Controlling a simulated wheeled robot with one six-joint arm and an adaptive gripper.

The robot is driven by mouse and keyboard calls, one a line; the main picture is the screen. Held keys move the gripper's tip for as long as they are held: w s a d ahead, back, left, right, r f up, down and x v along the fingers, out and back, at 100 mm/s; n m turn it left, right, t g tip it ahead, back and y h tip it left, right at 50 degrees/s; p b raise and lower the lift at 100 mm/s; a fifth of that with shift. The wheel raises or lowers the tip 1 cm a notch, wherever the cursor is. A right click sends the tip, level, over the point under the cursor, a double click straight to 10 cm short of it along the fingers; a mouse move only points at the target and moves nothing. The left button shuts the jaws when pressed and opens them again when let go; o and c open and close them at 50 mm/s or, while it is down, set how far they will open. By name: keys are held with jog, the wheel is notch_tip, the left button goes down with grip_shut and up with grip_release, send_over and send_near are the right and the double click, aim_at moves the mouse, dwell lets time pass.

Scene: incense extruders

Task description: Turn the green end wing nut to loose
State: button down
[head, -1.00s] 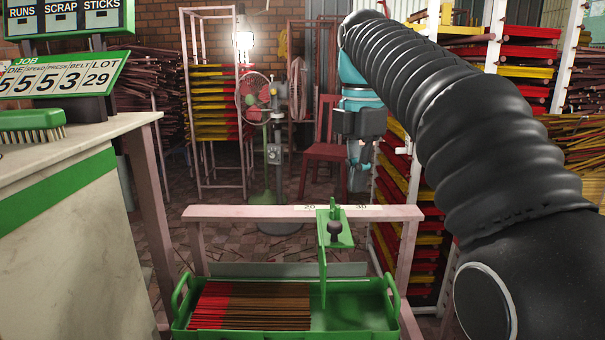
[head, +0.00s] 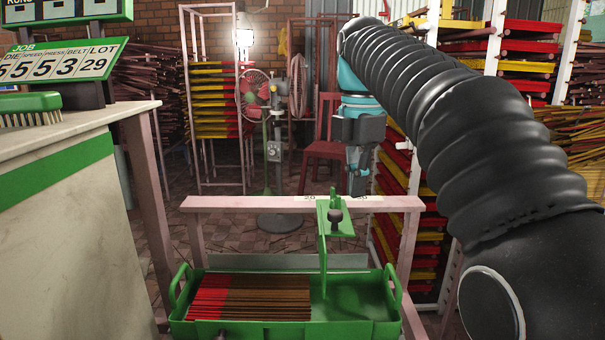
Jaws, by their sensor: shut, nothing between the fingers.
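The green end stop (head: 341,222) sits on the pale pink rail above the tray, with its plate hanging into the tray. A small green wing-shaped piece, which looks like the wing nut (head: 334,195), stands on top of it. A dark round knob (head: 335,215) is on its front face. My gripper (head: 357,190) points down just right of the wing nut in the picture, near the rail's height. It is shut and empty. I cannot tell its depth from the nut, or whether the nut is tight.
A green tray (head: 350,327) holds red and brown sticks on its left side. The rail (head: 240,202) carries a white scale strip. A counter (head: 50,210) with a green brush (head: 30,103) is at left. Racks of red and yellow trays (head: 425,240) stand at right.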

jog(key=shift+a, duration=0.5)
dwell(0.7)
jog(key=shift+w+a+r+p, duration=0.15)
jog(key=shift+w+p, duration=0.3)
jog(key=shift+p, duration=1.3)
jog(key=shift+w+a, duration=0.35)
jog(key=shift+w, duration=0.05)
jog(key=shift+w, duration=0.1)
jog(key=shift+w+d, duration=0.2)
jog(key=shift+r, duration=2.9)
